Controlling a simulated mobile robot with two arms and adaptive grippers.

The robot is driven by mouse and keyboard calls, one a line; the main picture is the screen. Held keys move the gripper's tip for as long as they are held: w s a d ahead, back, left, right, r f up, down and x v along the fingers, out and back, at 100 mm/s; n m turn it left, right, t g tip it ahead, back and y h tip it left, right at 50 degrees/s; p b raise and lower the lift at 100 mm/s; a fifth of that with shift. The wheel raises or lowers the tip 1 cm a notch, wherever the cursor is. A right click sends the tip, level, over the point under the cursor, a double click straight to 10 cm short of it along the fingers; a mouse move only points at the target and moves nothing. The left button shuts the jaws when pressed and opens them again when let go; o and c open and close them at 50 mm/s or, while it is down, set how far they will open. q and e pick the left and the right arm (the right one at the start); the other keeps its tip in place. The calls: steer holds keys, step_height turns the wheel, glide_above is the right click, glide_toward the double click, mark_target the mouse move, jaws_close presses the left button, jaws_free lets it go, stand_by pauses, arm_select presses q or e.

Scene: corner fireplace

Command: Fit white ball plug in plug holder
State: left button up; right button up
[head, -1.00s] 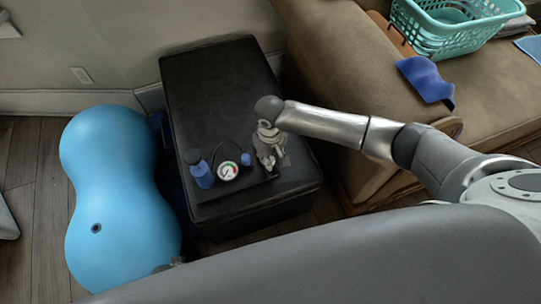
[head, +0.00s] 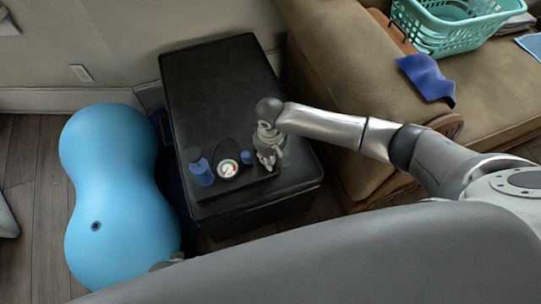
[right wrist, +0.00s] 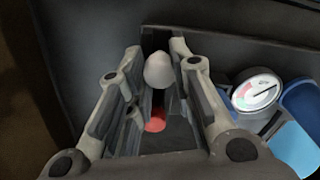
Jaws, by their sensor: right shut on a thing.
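My right gripper (head: 268,163) points down over the near right part of the black ottoman (head: 215,80). In the right wrist view, the white ball plug (right wrist: 158,70) sits between the fingertips of the right gripper (right wrist: 160,62), and the fingers are shut on it. A small red piece (right wrist: 155,121) shows lower between the fingers; I cannot tell what it belongs to. The plug is hidden in the head view. I cannot clearly make out the plug holder in either view. My left gripper is not clearly in view.
A blue pump (head: 201,172), a round dial gauge (head: 228,169) and a small blue piece (head: 247,157) stand left of the right gripper on a dark tray. A blue peanut ball (head: 110,190) is on the floor at left; a brown sofa (head: 350,80) stands at right. The ottoman's far half is clear.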

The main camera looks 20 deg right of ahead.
arm_select(q)
steer(key=shift+r, duration=0.1)
arm_select(e)
steer(key=shift+f, duration=0.25)
steer(key=o, duration=0.9)
arm_select(q)
steer(key=shift+w, duration=0.1)
steer(key=shift+w, duration=0.1)
arm_select(e)
steer(key=shift+r, duration=0.1)
step_height(320, 180, up, 12)
steer(key=shift+a, duration=0.1)
